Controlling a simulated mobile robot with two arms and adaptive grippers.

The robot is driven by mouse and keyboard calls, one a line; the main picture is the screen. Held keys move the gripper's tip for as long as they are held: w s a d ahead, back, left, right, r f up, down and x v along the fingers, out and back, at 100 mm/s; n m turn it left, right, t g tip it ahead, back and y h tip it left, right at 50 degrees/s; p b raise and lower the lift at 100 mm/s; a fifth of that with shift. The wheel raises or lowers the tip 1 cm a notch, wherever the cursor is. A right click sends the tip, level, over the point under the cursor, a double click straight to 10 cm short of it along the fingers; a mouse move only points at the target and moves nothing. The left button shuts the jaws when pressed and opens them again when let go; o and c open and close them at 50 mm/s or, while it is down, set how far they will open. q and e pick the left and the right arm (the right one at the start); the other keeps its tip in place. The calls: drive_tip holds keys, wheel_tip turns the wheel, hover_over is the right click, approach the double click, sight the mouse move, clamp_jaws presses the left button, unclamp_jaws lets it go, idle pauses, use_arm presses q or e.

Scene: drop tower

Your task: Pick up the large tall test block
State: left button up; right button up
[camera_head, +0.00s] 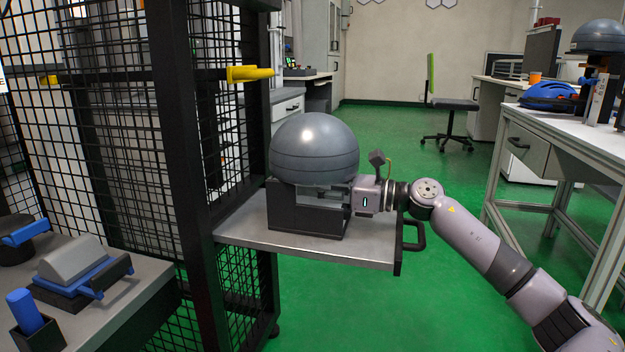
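A large grey dome (314,150) sits over a dark box-shaped base (295,212) on the pull-out shelf (352,252) of the drop tower. My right gripper (340,192) reaches in from the right, level with the gap between dome and base. Its fingers are partly hidden there, so I cannot tell whether they are closed on anything. On the left table, a grey rounded block (72,258) rests on a blue and black holder. I cannot tell which of these, if any, is the large tall test block. My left gripper is not in view.
The black mesh cage (190,170) stands left of the shelf, with a yellow piece (250,73) above. A blue cylinder (24,310) stands in a black holder at lower left. The right workbench (555,125) carries a blue helmet-like object (548,96). Green floor lies between.

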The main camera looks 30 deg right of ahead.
clamp_jaws()
idle(0.7)
drive_tip(key=shift+r, duration=0.2)
